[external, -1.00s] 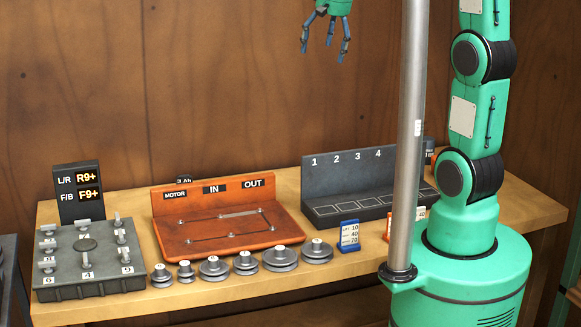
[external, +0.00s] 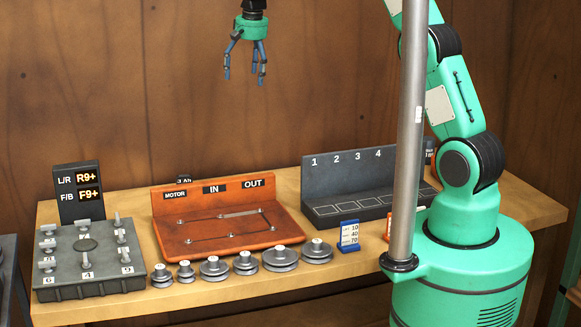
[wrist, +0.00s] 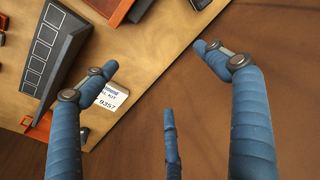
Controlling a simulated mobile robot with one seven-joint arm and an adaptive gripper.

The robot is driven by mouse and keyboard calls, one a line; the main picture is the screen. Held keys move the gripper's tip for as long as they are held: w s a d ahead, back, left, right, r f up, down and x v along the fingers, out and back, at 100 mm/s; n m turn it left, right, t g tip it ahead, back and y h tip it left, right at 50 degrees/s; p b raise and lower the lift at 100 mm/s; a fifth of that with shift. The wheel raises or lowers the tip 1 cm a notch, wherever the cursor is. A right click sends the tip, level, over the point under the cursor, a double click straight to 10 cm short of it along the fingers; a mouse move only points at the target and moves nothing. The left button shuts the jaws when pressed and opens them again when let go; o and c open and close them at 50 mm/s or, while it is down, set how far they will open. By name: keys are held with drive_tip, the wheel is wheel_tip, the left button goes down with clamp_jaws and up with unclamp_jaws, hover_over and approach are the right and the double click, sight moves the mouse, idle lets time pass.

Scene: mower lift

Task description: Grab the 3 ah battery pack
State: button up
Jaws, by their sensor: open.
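A small dark tag reading "3 Ah" (external: 184,180) shows just above the back edge of the orange board (external: 228,230), near its left end, in the external view. Whatever is below the tag is hidden behind the board's upright back panel. My gripper (external: 245,78) hangs high in front of the wood wall, above and right of the tag, clear of everything. Its blue fingers are spread and empty, as the wrist view (wrist: 157,65) also shows. No battery pack is recognizable in the wrist view.
The dark rack numbered 1 to 4 (external: 340,180) stands right of the board. Several grey pulleys (external: 214,268) line the table's front. A grey control box (external: 85,262) with a display (external: 78,193) stands at left. A white printed label (wrist: 112,97) lies on the table.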

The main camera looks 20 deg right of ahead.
drive_tip(key=w+a+f+p, duration=0.1)
drive_tip(key=w+a+f, duration=0.4)
drive_tip(key=a+f, duration=0.6)
drive_tip(key=g+p, duration=0.2)
hover_over(188, 180)
wheel_tip(188, 180, down, 12)
drive_tip(key=shift+m+h, duration=0.3)
drive_tip(key=shift+a+f, duration=0.1)
drive_tip(key=shift+f, duration=4.25)
drive_tip(key=shift+f, duration=0.15)
drive_tip(key=shift+f, duration=2.45)
